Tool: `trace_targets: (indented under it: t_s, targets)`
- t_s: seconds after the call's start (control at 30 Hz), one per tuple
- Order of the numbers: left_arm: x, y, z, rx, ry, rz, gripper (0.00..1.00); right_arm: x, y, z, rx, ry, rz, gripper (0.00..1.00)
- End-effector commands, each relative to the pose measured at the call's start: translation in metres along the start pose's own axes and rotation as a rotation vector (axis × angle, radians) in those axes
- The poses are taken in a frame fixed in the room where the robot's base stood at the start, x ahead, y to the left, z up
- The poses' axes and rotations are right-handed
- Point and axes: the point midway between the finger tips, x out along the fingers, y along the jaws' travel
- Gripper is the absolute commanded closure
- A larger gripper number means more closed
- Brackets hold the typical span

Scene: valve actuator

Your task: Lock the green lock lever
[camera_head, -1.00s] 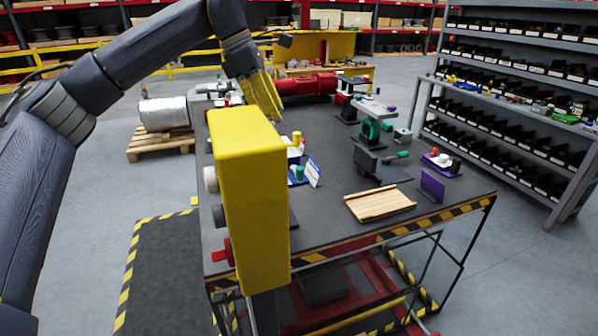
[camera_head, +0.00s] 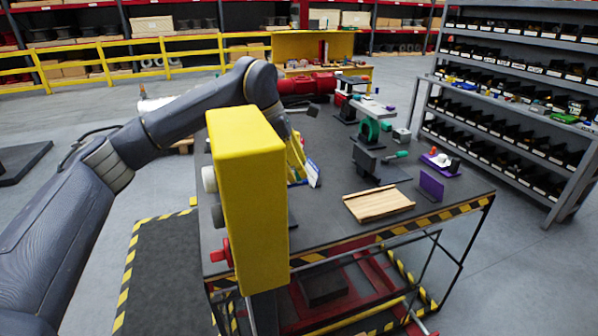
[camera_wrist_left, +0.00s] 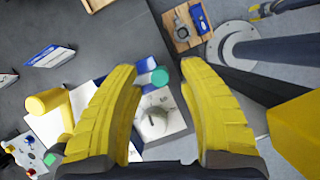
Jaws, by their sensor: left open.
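In the left wrist view, a green cylindrical piece (camera_wrist_left: 154,77), likely the end of the green lock lever, stands by a white panel with a pale round knob (camera_wrist_left: 153,122). My left gripper (camera_wrist_left: 158,68) is open, with one yellow finger on each side of the green piece. Nothing is held, and I cannot tell whether a finger touches it. In the head view the left gripper (camera_head: 297,152) is over the table, partly hidden behind a yellow box. The lever is hidden there. My right gripper is not in view.
The tall yellow box (camera_head: 250,195) stands at the table's near left. A yellow cylinder (camera_wrist_left: 45,102) is left of the fingers in the wrist view. A wooden tray (camera_head: 379,204), a purple plate (camera_head: 431,186) and a green valve (camera_head: 369,130) are farther right on the table.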

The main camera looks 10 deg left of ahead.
Motion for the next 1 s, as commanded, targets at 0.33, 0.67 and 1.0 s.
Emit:
trace_targets:
  t_s: [0.33,0.67,1.0]
  targets:
    - [0.015,0.000,0.000,0.000,-0.001,-0.001,0.59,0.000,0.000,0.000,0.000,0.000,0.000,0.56]
    - [0.015,0.000,0.000,0.000,0.000,0.000,0.66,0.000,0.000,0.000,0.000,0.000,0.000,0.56]
    - [0.015,0.000,0.000,0.000,0.000,0.000,1.00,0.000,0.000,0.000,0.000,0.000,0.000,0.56]
